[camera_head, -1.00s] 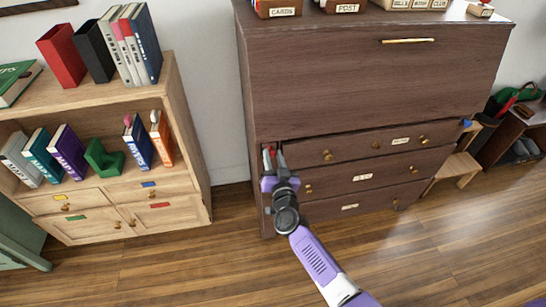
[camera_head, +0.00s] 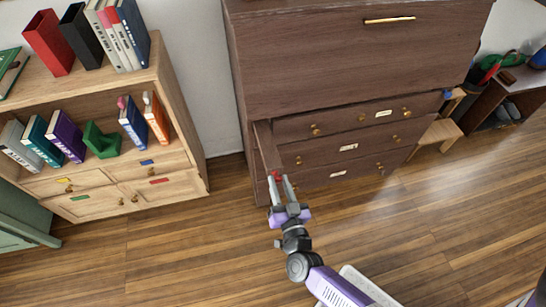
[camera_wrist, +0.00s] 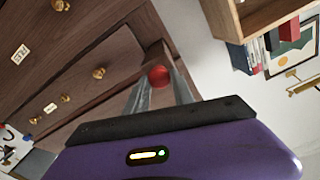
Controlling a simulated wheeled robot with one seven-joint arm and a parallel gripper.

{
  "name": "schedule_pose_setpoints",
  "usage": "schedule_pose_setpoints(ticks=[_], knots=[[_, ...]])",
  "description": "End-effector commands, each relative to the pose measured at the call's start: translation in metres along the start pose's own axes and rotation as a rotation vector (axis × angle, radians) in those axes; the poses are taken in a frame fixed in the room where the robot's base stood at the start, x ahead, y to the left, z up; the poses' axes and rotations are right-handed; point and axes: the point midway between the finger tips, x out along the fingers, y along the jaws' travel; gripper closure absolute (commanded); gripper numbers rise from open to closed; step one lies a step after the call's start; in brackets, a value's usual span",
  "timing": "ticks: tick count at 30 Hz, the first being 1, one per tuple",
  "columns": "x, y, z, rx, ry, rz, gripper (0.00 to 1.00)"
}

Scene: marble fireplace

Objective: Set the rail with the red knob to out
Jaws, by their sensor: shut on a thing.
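The rail with the red knob (camera_head: 264,146) is a dark wood bar at the left end of the cabinet's top drawer row. It stands well out from the front. Its red knob (camera_head: 276,176) is at its outer end, and the knob also shows in the wrist view (camera_wrist: 158,76). My gripper (camera_head: 282,184) is shut on the red knob, with one grey finger on each side of it. In the wrist view, the rail runs back behind the knob to the cabinet, partly hidden by the knob and fingers.
The dark cabinet (camera_head: 300,60) has a closed front flap with a brass handle (camera_head: 390,20) above several drawers. A blue knob (camera_head: 447,95) is at its right. A light bookcase (camera_head: 180,120) stands at left. The wooden floor (camera_head: 200,250) in front is clear.

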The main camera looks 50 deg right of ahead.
Motion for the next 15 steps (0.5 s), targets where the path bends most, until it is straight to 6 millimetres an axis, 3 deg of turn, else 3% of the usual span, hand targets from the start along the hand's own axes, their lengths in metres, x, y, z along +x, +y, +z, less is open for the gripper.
schedule_pose_setpoints(ticks=[6,15], knots=[[-0.038,0.0,0.0,0.0,-0.001,0.001,1.0],[-0.054,0.0,0.0,0.0,0.002,0.001,1.0]])
